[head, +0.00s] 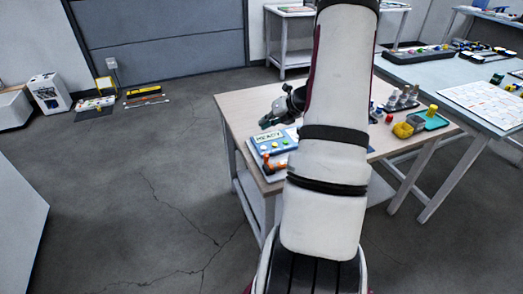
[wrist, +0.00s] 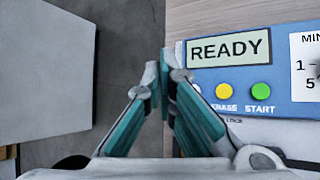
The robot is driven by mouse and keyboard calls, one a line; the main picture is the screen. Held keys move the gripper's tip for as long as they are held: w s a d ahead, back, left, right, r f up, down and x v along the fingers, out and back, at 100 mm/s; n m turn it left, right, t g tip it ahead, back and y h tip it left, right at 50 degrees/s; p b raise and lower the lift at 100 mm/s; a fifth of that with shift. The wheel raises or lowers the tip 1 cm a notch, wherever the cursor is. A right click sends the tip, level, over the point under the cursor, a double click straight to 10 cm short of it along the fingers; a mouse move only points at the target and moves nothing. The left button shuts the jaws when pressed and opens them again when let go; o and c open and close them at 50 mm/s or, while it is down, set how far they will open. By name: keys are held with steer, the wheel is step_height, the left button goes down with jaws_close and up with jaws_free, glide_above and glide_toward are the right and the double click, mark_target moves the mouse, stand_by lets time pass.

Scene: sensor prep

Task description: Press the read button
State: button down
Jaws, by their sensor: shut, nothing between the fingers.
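A blue device (wrist: 285,118) with a display showing READY (wrist: 230,48) lies on the table. Below the display are a yellow button (wrist: 223,91) labelled ERASE and a green button (wrist: 261,91) labelled START. Left of ERASE, a pale button (wrist: 196,89) shows only partly behind my right finger, its label hidden. No READ label is visible. My gripper (wrist: 163,72) is shut and empty, its tips at the device's left edge in the wrist view. In the head view my gripper (head: 266,122) is above the back left of the device (head: 265,140). I cannot tell whether it touches.
An orange item (head: 271,166) lies at the device's near side. The wooden table (head: 240,101) has free room behind my gripper. Weights (head: 402,98), a yellow container (head: 403,130) and a teal tray (head: 436,122) stand to the right. My arm hides the table's middle.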

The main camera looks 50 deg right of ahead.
mark_target(265, 146)
steer(key=shift+f+b, duration=2.2)
steer(key=shift+f, duration=1.05)
steer(key=shift+f, duration=0.15)
steer(key=shift+f, duration=0.25)
steer(key=shift+f+b, duration=0.4)
steer(key=shift+b, duration=0.15)
steer(key=shift+r, duration=0.1)
steer(key=shift+r+p, duration=0.75)
steer(key=shift+r+p, duration=2.1)
steer(key=shift+r, duration=0.45)
